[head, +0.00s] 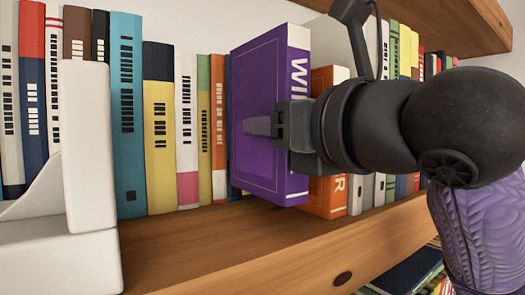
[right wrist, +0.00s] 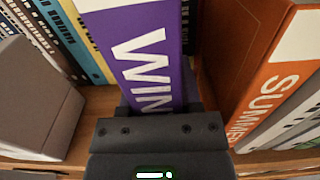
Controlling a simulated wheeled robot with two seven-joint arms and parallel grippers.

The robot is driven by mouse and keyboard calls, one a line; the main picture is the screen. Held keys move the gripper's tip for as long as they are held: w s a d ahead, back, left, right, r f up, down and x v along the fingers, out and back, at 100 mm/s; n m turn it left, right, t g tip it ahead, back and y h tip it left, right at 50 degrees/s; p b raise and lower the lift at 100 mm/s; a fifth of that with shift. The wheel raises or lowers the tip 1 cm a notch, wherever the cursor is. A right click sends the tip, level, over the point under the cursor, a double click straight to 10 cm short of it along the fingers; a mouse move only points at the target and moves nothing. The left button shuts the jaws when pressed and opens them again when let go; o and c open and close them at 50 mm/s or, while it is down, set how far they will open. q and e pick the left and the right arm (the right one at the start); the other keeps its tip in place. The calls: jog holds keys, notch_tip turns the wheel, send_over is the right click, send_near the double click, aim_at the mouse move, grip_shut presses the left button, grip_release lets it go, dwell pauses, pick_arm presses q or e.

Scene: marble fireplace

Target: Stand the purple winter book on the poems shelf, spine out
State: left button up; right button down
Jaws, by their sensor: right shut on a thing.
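The purple winter book (head: 265,165) stands upright at the shelf (head: 215,245), its spine with white "WIN" lettering turned outward. It sticks out in front of the row, between the books on its left and an orange book (head: 327,198) on its right. I cannot tell whether its bottom touches the board. My right gripper (head: 272,125) is shut on the book, with one finger along its purple cover. In the right wrist view the purple spine (right wrist: 150,65) rises straight from between my fingers. My left gripper is not in view.
A white bookend-like block (head: 90,150) stands at the left front; it looks grey in the right wrist view (right wrist: 35,100). Several books, including a teal one (head: 127,110), fill the row. The orange book reads "SUMMER" (right wrist: 275,85). Another shelf (head: 450,30) hangs above right.

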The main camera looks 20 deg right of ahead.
notch_tip(320, 180, down, 2)
jog(key=shift+f, duration=0.1)
jog(key=shift+w+a+f, duration=0.1)
jog(key=shift+w+f, duration=0.05)
jog(key=shift+w, duration=0.15)
jog(key=shift+s, duration=0.1)
jog(key=shift+f, duration=0.15)
jog(key=shift+c, duration=1.4)
grip_release()
jog(key=shift+s+r, duration=0.2)
jog(key=b+v, duration=0.2)
jog(key=v, duration=0.9)
jog(key=shift+s, duration=0.3)
